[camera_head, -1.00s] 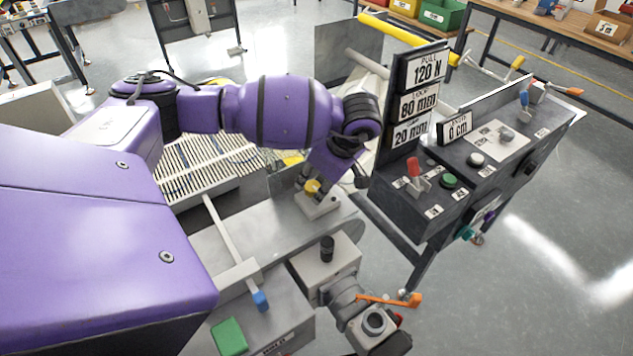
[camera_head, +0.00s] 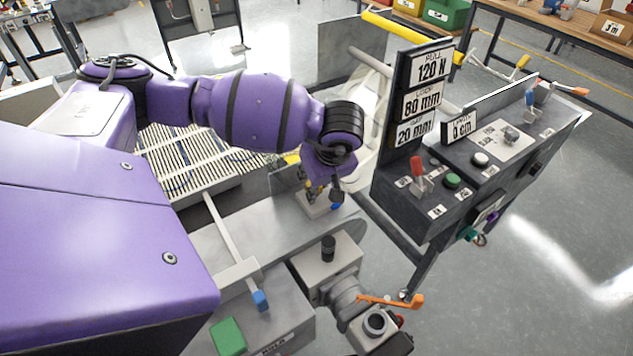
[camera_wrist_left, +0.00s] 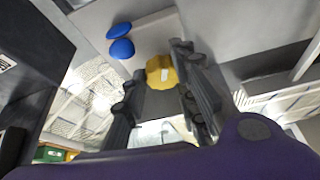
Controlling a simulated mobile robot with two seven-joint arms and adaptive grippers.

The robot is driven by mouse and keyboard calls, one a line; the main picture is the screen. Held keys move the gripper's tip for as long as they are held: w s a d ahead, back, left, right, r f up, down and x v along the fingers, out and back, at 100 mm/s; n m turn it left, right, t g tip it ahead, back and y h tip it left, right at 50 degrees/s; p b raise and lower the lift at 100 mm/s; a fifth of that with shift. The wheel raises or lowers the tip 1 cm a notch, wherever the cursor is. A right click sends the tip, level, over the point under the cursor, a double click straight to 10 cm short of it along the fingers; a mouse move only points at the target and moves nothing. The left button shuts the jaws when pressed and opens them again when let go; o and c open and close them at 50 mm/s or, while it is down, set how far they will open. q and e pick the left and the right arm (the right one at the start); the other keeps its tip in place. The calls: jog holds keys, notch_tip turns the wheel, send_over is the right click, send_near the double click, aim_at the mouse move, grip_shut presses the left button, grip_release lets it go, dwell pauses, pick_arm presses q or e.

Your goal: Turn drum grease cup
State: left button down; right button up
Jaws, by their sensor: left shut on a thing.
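The drum grease cup is a yellow, lobed knob with a white mark on top. It shows in the wrist view (camera_wrist_left: 160,70) between the fingers of my left gripper (camera_wrist_left: 160,98). In the head view my left gripper (camera_head: 320,190) points down over a small pale block (camera_head: 314,208) on the grey plate, and its fingers hide most of the cup. My left gripper is shut on the cup. My right gripper is in neither view.
Two blue caps (camera_wrist_left: 120,48) sit beside the cup. A dark control console (camera_head: 440,190) with a red lever and signs stands close to the right of my left wrist. A black knob (camera_head: 328,248) and an orange handle (camera_head: 392,300) are nearer the front. Open floor lies right.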

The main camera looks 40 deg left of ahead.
pick_arm(q)
jog(key=shift+w+d+r, duration=0.1)
jog(key=shift+w+r, duration=0.25)
jog(key=shift+w, duration=0.05)
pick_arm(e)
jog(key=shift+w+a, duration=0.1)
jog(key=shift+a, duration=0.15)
pick_arm(q)
jog(key=c, duration=1.8)
grip_release()
jog(key=shift+o, duration=1.1)
jog(key=shift+f, duration=0.15)
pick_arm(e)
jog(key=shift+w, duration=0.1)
pick_arm(q)
jog(key=shift+s, duration=0.1)
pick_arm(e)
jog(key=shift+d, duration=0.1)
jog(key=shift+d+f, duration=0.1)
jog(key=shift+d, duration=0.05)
pick_arm(q)
jog(key=v, duration=1.2)
jog(key=shift+s+f, duration=0.1)
